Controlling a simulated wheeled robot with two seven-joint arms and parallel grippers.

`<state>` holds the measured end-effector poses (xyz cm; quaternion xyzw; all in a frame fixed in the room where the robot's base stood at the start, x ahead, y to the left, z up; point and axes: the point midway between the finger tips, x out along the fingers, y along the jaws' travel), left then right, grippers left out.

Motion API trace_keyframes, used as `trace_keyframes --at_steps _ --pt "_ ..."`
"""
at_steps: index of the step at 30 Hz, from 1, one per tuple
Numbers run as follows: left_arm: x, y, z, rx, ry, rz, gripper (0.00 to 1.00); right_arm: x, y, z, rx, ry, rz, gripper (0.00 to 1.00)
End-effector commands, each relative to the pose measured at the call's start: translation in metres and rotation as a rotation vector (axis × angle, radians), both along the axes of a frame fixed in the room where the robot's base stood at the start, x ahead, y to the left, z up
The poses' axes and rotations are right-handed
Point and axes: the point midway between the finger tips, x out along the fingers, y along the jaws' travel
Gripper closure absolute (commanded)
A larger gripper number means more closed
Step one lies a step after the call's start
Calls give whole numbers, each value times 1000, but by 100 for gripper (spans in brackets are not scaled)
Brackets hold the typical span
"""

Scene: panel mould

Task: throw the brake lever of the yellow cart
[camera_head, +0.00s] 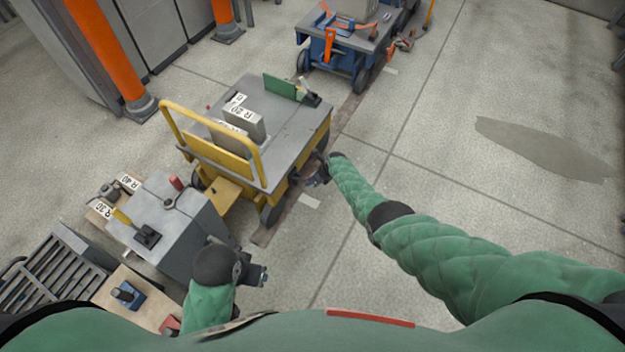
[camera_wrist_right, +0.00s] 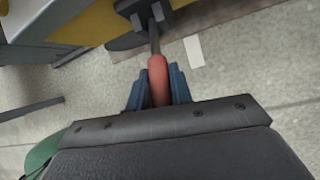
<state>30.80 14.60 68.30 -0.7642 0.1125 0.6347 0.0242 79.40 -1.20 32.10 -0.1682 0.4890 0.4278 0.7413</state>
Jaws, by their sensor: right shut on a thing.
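The yellow cart (camera_head: 245,150) with a grey top stands in the middle of the head view. Its brake lever has a red grip (camera_wrist_right: 158,78) on a dark rod, which comes out of a dark bracket (camera_wrist_right: 143,12) on the cart's yellow side in the right wrist view. My right gripper (camera_wrist_right: 158,88) has its blue fingers shut around the red grip. In the head view my right gripper (camera_head: 316,177) is at the cart's right side, and the lever is mostly hidden there. My left gripper (camera_head: 258,275) is beside the grey cabinet; its fingers are too small to judge.
A grey cabinet (camera_head: 170,235) with a yellow-handled lever stands at the lower left, near a slatted rack (camera_head: 50,275). A blue cart (camera_head: 345,50) stands behind the yellow one. Orange posts (camera_head: 108,50) rise at the upper left. The floor on the right is clear apart from a dark patch (camera_head: 540,148).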

Motion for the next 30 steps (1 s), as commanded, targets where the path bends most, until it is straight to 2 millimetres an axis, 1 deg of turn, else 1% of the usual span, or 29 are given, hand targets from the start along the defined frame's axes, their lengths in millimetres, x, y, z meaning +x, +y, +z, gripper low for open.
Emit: trace_keyframes --at_steps 11,12,14,15,24,26,30 --pt "-1 0 1 -1 1 2 55 -1 3 0 0 1 2 100" --pt "-1 0 1 -1 1 2 55 -1 3 0 0 1 2 73" --pt "-1 0 1 -1 1 2 55 -1 2 0 0 1 2 61" --pt "-1 0 1 -1 1 2 55 0 2 0 0 1 2 57" --pt "0 0 1 0 2 1 55 0 1 2 -1 0 1 57" --pt "0 1 3 2 3 2 55 0 -1 5 0 0 1 57" --pt "0 6 5 16 18 7 55 -3 -6 18 -1 0 2 57"
